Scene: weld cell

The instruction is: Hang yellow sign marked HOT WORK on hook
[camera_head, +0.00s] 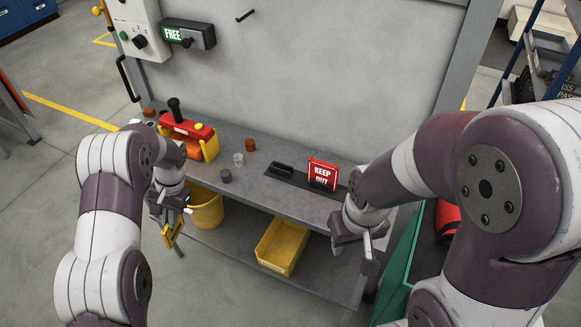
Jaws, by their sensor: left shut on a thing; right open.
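A small yellow sign (173,236) with dark print too small to read hangs tilted from my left gripper (168,213). My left gripper is shut on its upper part, in front of the bench's left end and beside a yellow bucket. A black hook (245,15) sticks out of the grey panel near the top of the view, bare, well above and to the right of the sign. My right gripper (368,250) is open and empty at the bench's front right; its fingertips are partly hidden.
The bench (290,202) carries a red and yellow box (190,132), small cups and a red KEEP OUT sign (323,174) in a black rack. A FREE indicator box (188,34) is on the panel (330,70). A yellow bin (282,246) and bucket (206,209) are below.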

